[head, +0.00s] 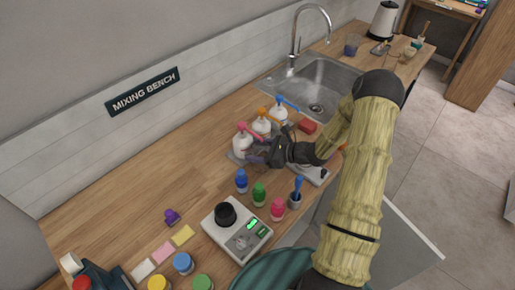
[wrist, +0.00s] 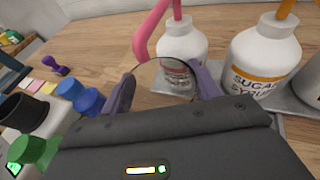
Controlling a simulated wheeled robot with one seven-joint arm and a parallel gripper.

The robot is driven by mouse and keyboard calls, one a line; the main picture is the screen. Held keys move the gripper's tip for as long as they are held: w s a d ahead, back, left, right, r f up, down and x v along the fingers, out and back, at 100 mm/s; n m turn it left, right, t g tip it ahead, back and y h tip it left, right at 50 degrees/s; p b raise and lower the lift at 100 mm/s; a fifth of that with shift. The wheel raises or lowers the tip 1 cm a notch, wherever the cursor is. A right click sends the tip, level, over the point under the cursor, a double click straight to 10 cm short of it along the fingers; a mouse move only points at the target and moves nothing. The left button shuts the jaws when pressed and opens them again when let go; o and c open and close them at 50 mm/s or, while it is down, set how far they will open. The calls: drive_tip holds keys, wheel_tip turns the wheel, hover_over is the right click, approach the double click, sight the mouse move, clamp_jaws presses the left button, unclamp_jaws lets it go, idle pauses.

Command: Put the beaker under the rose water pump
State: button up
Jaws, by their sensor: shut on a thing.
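My gripper (head: 262,153) is shut on a clear beaker (wrist: 151,84); in the wrist view its purple fingers (wrist: 165,90) sit on either side of the glass. The beaker is hard to make out in the head view. The white bottle with the pink pump (head: 242,143) stands just beyond it. In the wrist view the pink spout (wrist: 140,42) comes down by the beaker's rim; I cannot tell whether it is directly over the opening. This bottle's label (wrist: 180,72) is partly seen through the glass and not readable.
The orange-pump sugar syrup bottle (wrist: 262,55) and a blue-pump bottle (head: 279,110) stand in the same row on a grey tray. A scale with a black container (head: 226,213) and several coloured bottles stand nearer. The sink (head: 315,85) lies beyond. Bare counter (head: 150,180) lies left.

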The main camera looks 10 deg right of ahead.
drive_tip(key=shift+f, duration=0.2)
drive_tip(key=o, duration=1)
drive_tip(key=shift+r, duration=0.1)
drive_tip(key=shift+r, duration=0.2)
drive_tip(key=shift+s+d, duration=0.15)
drive_tip(key=shift+d, duration=0.1)
drive_tip(key=b+v, duration=0.2)
drive_tip(key=v, duration=0.9)
drive_tip(key=shift+s, duration=0.15)
drive_tip(key=shift+r, duration=0.15)
